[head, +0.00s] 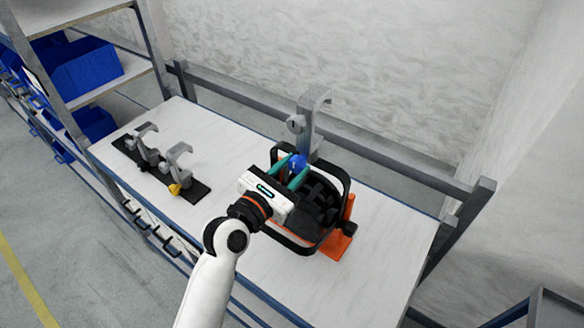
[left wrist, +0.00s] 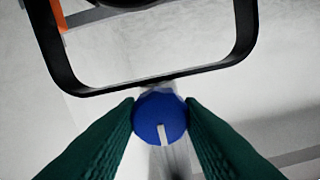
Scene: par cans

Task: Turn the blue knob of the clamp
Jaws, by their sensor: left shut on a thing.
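The blue knob (head: 297,161) sits at the lower part of a grey hook clamp (head: 312,120) above the black par can (head: 318,200). In the left wrist view the knob (left wrist: 160,118) is round with a pale mark on its face. My left gripper (head: 293,168) has its green fingers on both sides of the knob, and they touch it; it is shut on the knob. The fingers also show in the left wrist view (left wrist: 160,120). The clamp behind the knob is mostly hidden there. My right gripper is not in view.
The par can stands on the white table (head: 385,245) with its black yoke (head: 347,185) around it and an orange piece (head: 337,245) beside it. A dark base (head: 160,172) with more grey clamps and a yellow knob (head: 174,189) lies at left. Blue bins (head: 88,72) fill a shelf.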

